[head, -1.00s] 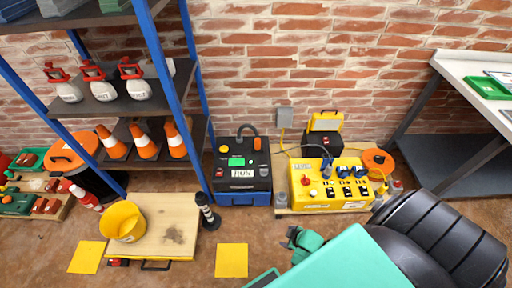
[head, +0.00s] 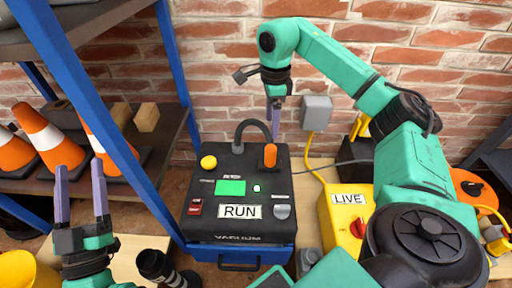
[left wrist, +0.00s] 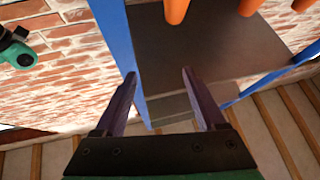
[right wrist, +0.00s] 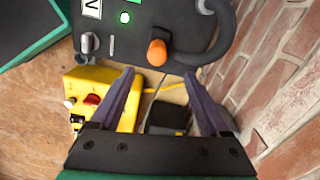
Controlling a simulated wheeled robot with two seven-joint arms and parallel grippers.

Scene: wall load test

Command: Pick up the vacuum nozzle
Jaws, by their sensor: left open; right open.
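The black vacuum unit (head: 238,190), labelled VACUUM and RUN with a lit green screen, stands on a blue base. A dark hose (head: 250,127) arches over its top beside an orange piece (head: 270,156), which looks like the nozzle. The orange piece also shows in the right wrist view (right wrist: 157,52), just beyond and between the fingertips. My right gripper (head: 274,132) points down above the orange piece, open and empty, apart from it. My left gripper (head: 80,182) is open and empty at the lower left, in front of the shelf.
A blue-post shelf (head: 98,110) with orange cones (head: 40,135) stands left of the vacuum. A yellow LIVE box (head: 342,212) and a grey wall box (head: 316,113) are to the right. The brick wall is close behind. A dark ringed cylinder (head: 158,268) stands at front left.

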